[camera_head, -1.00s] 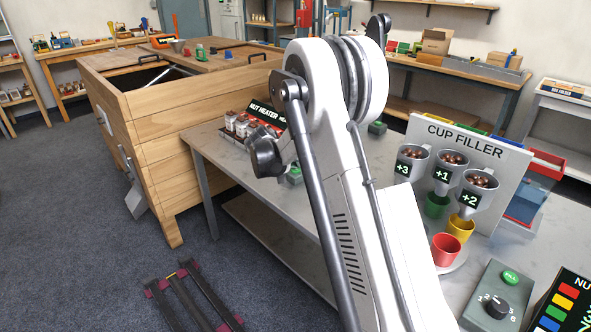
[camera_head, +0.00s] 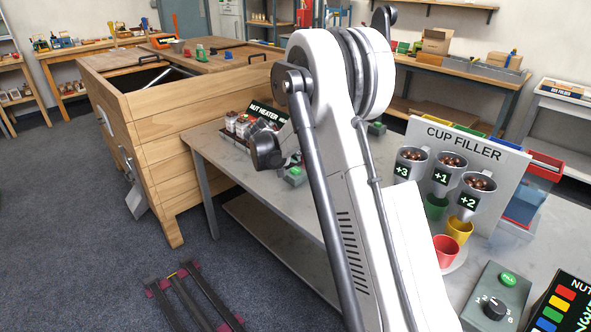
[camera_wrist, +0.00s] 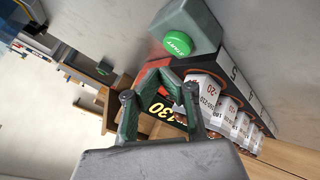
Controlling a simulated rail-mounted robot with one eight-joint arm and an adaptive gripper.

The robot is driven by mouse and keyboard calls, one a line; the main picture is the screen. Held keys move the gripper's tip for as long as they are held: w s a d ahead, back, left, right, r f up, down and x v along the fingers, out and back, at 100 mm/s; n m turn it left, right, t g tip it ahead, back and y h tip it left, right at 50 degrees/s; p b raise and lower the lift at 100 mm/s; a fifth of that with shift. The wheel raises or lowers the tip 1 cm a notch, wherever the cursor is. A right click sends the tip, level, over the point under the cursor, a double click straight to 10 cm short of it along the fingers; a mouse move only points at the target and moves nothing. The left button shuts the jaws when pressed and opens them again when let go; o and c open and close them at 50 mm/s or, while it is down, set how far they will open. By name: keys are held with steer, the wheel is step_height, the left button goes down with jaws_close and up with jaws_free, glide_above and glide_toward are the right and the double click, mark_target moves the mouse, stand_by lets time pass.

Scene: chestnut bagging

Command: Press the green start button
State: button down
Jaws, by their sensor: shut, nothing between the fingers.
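No contact with the button is visible, and the exact gap cannot be told. In the head view my arm hides the gripper.
The cup filler (camera_head: 470,140), coloured cups (camera_head: 446,250) and a fill-button box (camera_head: 497,298) are at right. A large wooden bin (camera_head: 150,130) stands left.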

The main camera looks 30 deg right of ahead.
mark_target(295, 170)
steer(key=shift+r+p, duration=0.65)
steer(key=shift+r, duration=1.1)
steer(key=shift+r, duration=0.1)
steer(key=s+a+r+n+y, duration=0.1)
steer(key=s+a+r, duration=0.35)
steer(key=s, duration=0.25)
steer(key=s+a+r+t+y, duration=0.1)
steer(key=s+a+r+y, duration=0.1)
steer(key=s+a+r, duration=0.4)
steer(key=s+a+r+n+y, duration=0.1)
steer(key=s+a+r, duration=0.1)
steer(key=s+r, duration=0.35)
steer(key=s+a+f+y, duration=0.1)
steer(key=s+a, duration=0.2)
steer(key=s, duration=0.6)
steer(key=s+a+f+n+t+y, duration=0.1)
steer(key=s+a, duration=0.3)
steer(key=s, duration=0.4)
steer(key=s+a+f+y, duration=0.2)
steer(key=s+a, duration=0.1)
steer(key=s, duration=0.6)
steer(key=shift+s+a+f+t, duration=0.2)
steer(key=shift+s+a+t, duration=0.1)
steer(key=shift+a+t, duration=0.1)
stand_by(1.3)
